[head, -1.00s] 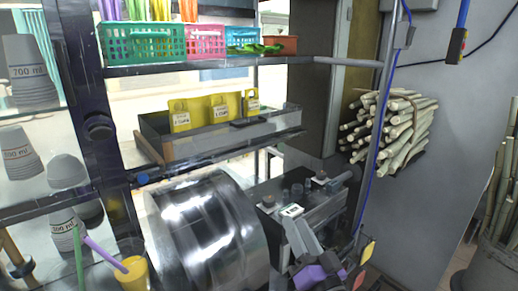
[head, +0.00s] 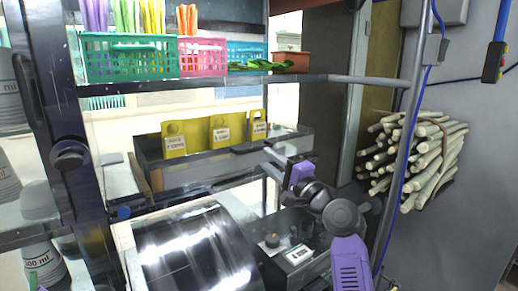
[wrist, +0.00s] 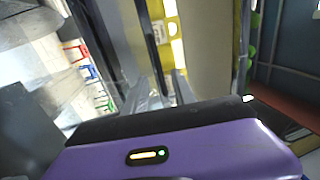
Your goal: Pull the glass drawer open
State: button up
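A long dark-framed tray with a glassy front (head: 205,168) sits on the middle level of the rack in the head view. It looks like the glass drawer, though I cannot be sure. Yellow labelled tabs (head: 221,132) stand up in it.
A shiny metal drum (head: 195,255) stands below the tray. A shelf (head: 220,84) above it carries coloured baskets (head: 130,58). A grey post (head: 402,150) with a blue cable stands right of my arm, and a cane bundle (head: 420,155) hangs behind it.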

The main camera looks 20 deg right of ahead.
aim_at(256, 150)
jog(key=shift+p+x, duration=0.35)
jog(key=shift+x, duration=3.45)
jog(key=shift+d+f, duration=0.1)
grip_shut()
jog(key=shift+f, duration=0.1)
